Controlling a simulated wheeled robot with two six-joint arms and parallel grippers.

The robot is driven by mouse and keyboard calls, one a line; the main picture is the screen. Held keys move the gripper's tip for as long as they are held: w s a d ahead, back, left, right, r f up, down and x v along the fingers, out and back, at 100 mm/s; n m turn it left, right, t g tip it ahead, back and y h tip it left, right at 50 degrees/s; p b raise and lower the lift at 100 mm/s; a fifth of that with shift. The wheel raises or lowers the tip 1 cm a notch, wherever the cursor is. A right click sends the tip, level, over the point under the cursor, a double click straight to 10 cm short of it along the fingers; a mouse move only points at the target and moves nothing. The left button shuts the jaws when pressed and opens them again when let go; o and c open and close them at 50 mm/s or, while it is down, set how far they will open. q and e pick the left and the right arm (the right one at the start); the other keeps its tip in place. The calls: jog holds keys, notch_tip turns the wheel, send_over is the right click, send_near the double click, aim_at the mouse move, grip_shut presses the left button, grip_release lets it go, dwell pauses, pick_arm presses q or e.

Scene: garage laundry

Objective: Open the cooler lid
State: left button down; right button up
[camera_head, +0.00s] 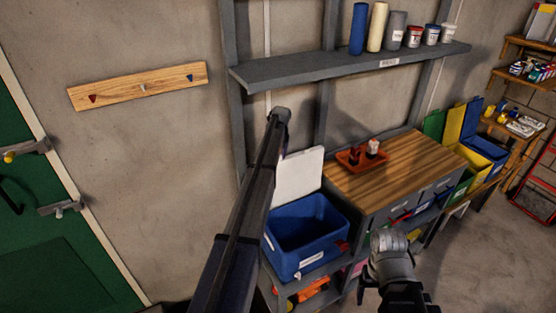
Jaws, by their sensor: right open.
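The blue cooler (305,235) sits on a low grey shelf unit below the wall shelf, left of the wooden workbench. Its white lid (299,176) stands up at the back, and the dark blue inside shows. A long dark link of my left arm crosses in front of the cooler's left side and hides part of it and the lid's left edge. My left gripper is not in view. My right gripper (388,245) is open at the lower right, in front of the bench drawers, apart from the cooler.
The workbench (405,165) holds an orange tray (361,158). A grey wall shelf (340,67) with rolls and cans hangs above. Coloured bins (484,150) stand to the right. A green door (50,220) is at left. Floor at lower right is clear.

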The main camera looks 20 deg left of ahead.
pick_arm(q)
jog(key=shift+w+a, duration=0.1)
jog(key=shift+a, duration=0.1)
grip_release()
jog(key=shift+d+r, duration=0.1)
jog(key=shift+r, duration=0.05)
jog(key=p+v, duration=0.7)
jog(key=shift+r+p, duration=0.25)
jog(key=shift+p, duration=0.1)
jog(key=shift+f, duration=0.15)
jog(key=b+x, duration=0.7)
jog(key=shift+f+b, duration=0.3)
jog(key=shift+b, duration=0.05)
